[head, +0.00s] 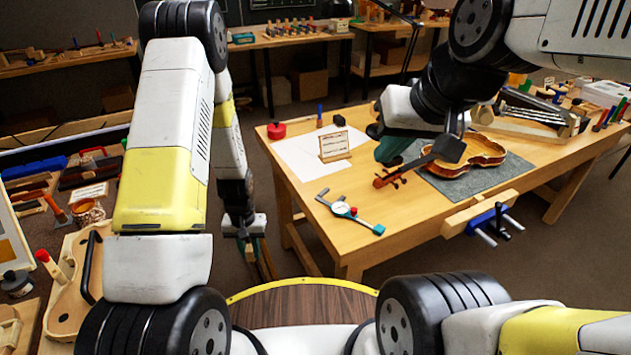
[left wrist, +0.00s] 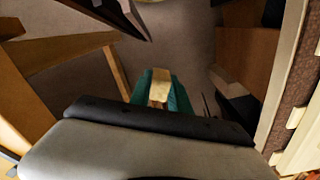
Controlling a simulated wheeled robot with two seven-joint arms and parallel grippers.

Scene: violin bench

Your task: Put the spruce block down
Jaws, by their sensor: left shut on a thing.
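My left gripper (head: 252,252) hangs low in the gap between the left bench and the main workbench. In the left wrist view its teal fingers (left wrist: 161,92) are shut on a pale wooden block, the spruce block (left wrist: 159,86). A small part of the block (head: 249,252) shows in the head view, partly hidden by the gripper. Nothing is visible directly under the block but dark floor. My right gripper (head: 395,148) is over the main workbench near the violin (head: 465,160); its fingers are partly hidden and I cannot tell their state.
The main workbench (head: 300,215) holds a caliper (head: 345,209), white paper (head: 300,158), a small sign (head: 334,147) and a red round tin (head: 277,131). A clamp (head: 490,222) sticks out at its front. The left bench is crowded with tools and a violin-shaped board (head: 75,285).

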